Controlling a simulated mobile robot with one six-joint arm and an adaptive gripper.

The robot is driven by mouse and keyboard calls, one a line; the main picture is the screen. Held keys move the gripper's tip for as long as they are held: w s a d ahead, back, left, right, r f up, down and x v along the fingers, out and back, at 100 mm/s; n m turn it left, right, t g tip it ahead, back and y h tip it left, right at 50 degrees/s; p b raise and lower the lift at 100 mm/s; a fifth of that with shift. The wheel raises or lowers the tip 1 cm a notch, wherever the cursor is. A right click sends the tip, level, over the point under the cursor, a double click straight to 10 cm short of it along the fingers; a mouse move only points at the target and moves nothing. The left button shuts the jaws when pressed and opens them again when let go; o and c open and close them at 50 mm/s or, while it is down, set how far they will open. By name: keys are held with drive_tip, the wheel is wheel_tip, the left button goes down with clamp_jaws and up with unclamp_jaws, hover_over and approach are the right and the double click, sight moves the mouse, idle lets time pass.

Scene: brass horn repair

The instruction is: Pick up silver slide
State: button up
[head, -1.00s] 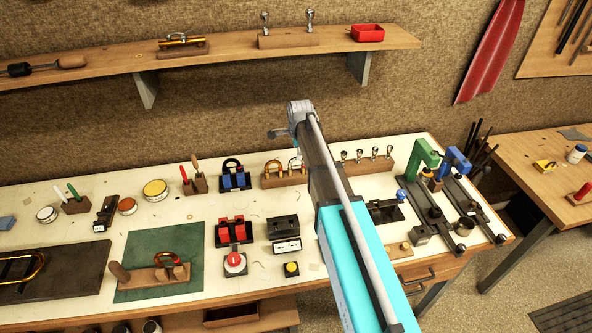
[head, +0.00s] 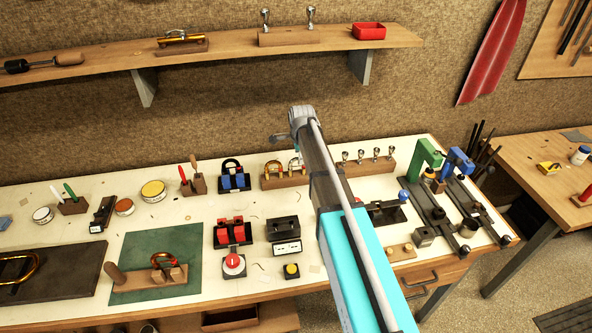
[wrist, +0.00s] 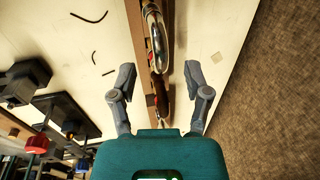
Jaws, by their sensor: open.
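The silver slide, a shiny U-shaped tube, sits in a wooden rack at the upper middle of the wrist view (wrist: 155,38). In the head view, a pale loop that looks like it stands at the right of the rack (head: 284,183), beside a brass loop (head: 271,169). My gripper (wrist: 160,74) is open and empty above the rack, one finger on each side of its line. The slide lies mostly ahead of the fingertips. In the head view my gripper (head: 294,146) hangs over the rack, and my arm hides the bench to its right.
A blue-and-black fixture (head: 234,180) stands left of the rack. A wooden block with several silver mouthpieces (head: 367,164) stands to its right. Green (head: 424,161) and blue clamps stand farther right. The bench in front of the rack is partly clear.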

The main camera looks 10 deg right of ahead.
drive_tip(key=shift+w+d+f+b, duration=0.1)
drive_tip(key=shift+w+f+b, duration=0.05)
drive_tip(key=shift+f+b, duration=0.55)
drive_tip(key=shift+w+f+b, duration=0.15)
drive_tip(key=shift+f+b, duration=0.3)
drive_tip(key=shift+f, duration=0.35)
clamp_jaws()
